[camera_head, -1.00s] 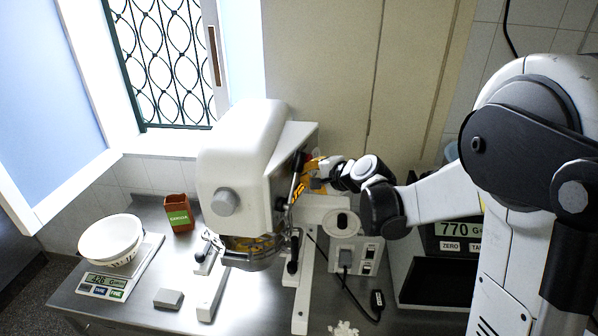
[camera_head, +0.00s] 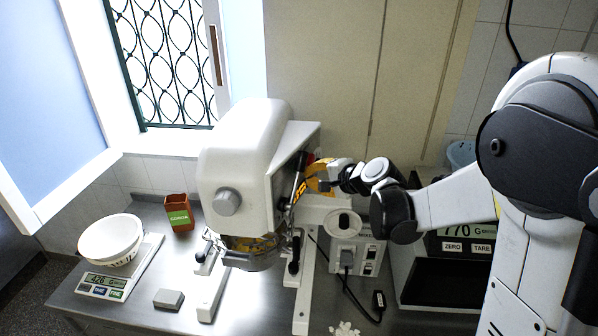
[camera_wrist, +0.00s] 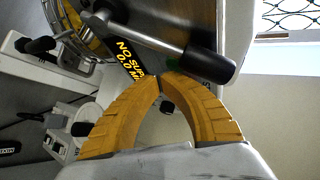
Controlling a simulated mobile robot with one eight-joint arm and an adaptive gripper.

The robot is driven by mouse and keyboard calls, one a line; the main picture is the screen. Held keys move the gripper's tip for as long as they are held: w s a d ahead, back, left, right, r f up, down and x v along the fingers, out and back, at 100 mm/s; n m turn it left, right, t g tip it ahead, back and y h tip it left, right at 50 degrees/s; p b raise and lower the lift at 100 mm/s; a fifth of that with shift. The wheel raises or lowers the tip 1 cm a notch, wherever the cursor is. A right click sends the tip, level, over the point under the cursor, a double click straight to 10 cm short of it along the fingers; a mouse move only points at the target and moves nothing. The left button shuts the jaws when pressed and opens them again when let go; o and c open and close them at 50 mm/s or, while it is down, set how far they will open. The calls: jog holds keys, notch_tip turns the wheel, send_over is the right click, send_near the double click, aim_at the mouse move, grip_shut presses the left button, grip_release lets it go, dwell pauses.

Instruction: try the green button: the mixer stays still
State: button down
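The white mixer (camera_head: 240,150) stands in the middle of the steel table. Its dark side panel carries a display (camera_wrist: 128,58) with yellow text starting "NO SUP" and "0.0 M". A dark green patch, likely the green button (camera_wrist: 208,69), shows partly behind a black-handled lever (camera_wrist: 208,62) in the wrist view. A bit of red shows on the panel in the head view. My gripper (camera_wrist: 160,78) has its yellow fingertips together with nothing visible between them, in front of the panel. In the head view my gripper (camera_head: 318,178) is beside the mixer's right side. Contact with the button cannot be seen.
A scale (camera_head: 98,283) with a white bowl (camera_head: 110,240) is at the left, near a brown-red carton (camera_head: 179,213). A grey block (camera_head: 168,299) lies in front. A white power box (camera_head: 352,257) with a cable and a second scale (camera_head: 462,240) are at the right.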

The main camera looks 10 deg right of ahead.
jog(key=s+d, duration=0.1)
jog(key=d, duration=0.1)
jog(key=s+d, duration=0.1)
jog(key=s, duration=0.1)
jog(key=shift+d, duration=0.4)
jog(key=shift+w, duration=0.1)
jog(key=s+f+n+g+h+b, duration=0.2)
jog(key=s+f+n+b, duration=0.4)
jog(key=s+f+b, duration=0.8)
jog(key=s+a+f+n+g+h+b, duration=0.1)
jog(key=s+f+n+b, duration=0.5)
jog(key=s+f+b, duration=0.9)
jog(key=g+h+b, duration=0.1)
jog(key=h, duration=0.1)
jog(key=shift+a+f+h, duration=0.15)
jog(key=shift+a+h, duration=0.1)
jog(key=shift+h, duration=0.05)
